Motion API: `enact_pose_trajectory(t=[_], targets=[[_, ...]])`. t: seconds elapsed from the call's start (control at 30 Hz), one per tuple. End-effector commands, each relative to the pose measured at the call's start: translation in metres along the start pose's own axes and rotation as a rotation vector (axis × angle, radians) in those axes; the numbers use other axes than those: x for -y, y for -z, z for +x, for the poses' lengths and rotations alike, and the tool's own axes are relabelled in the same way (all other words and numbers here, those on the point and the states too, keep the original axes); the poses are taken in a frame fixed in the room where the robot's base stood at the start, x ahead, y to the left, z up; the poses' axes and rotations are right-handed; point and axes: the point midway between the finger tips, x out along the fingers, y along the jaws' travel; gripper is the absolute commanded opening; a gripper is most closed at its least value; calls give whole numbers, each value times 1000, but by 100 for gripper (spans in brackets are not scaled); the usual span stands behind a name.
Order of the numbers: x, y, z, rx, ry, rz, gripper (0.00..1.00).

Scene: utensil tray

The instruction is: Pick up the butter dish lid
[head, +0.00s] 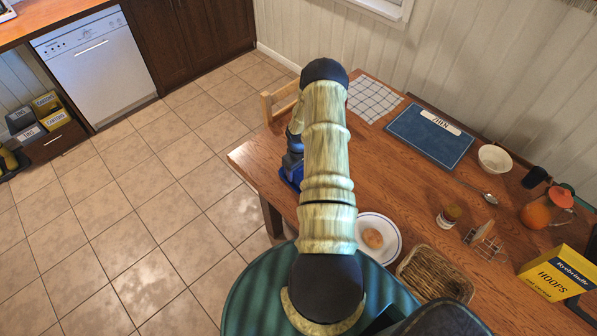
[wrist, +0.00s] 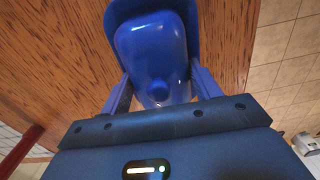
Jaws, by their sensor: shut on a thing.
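The butter dish lid (wrist: 150,45) is a glossy blue rounded cover with a round knob, seen close in the wrist view. The blue butter dish (wrist: 196,22) shows around and behind it; I cannot tell whether the lid still touches it. My gripper (wrist: 160,88) has one blue finger on each side of the lid and is shut on it. In the head view my gripper (head: 293,163) is mostly hidden behind my arm, near the table's left edge. Only a bit of blue from the dish or lid shows there.
The wooden table (head: 400,182) holds a plate with a bread roll (head: 372,239), a wicker basket (head: 435,275), a glass (head: 448,216), a toast rack (head: 485,240), a bowl (head: 494,158) and a blue board (head: 430,135). A chair (head: 280,100) stands at its far left side.

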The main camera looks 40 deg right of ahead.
Motion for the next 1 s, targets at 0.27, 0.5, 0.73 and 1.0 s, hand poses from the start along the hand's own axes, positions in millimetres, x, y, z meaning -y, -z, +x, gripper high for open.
enact_pose_trajectory(t=[0.27,0.5,0.73,1.0], targets=[[-1,1,-39,-4,-3,0,33],[-1,1,-78,-4,-3,1,33],[0,0,-93,-1,0,0,33],[0,0,-94,-1,0,0,33]])
